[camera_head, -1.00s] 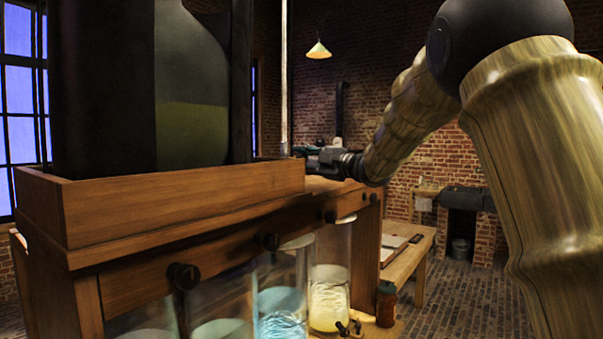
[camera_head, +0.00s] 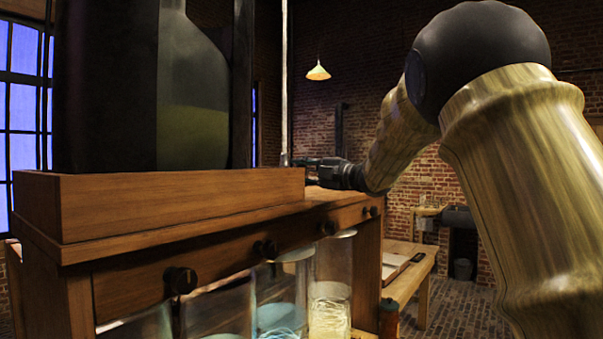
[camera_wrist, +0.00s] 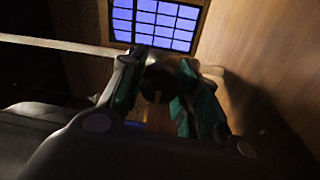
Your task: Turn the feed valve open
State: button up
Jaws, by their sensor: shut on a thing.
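My gripper (camera_head: 300,164) is at the top of the wooden stand, beside the foot of a thin upright pipe (camera_head: 285,80). In the wrist view my gripper (camera_wrist: 160,68) has its two fingers on either side of a dark round part (camera_wrist: 158,80) with a small brass-coloured strip, and is shut on it. This part looks like the feed valve. A pale pipe (camera_wrist: 60,43) runs up to it from the left. The fingers hide much of the valve, and I cannot tell how far it is turned. In the head view the valve is too small to make out.
A large glass bottle (camera_head: 192,95) stands in a wooden tray (camera_head: 180,205) at left. Several black knobs (camera_head: 181,280) line the stand's front above glass jars (camera_head: 330,290). A bench (camera_head: 408,275) stands behind at right.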

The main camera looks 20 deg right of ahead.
jog(key=o, duration=1)
jog(key=v, duration=1.2)
jog(key=shift+f, duration=0.1)
